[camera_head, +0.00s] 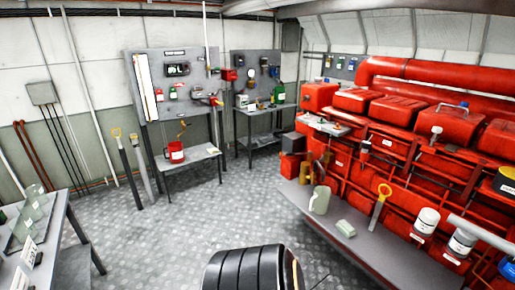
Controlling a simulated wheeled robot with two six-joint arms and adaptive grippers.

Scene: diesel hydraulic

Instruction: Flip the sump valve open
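No part in view can be told for sure as the sump valve. A small brass fitting (182,129) shows above a red bucket (175,152) on the low bench at the back; it is too small to tell whether it is a valve or how it is set. A red-handled fitting (215,101) sits at the right side of the tool board behind. The large red engine (440,125) fills the right side. Neither of my grippers is in view.
A table (70,262) stands at left. The metal floor (170,220) between is clear.

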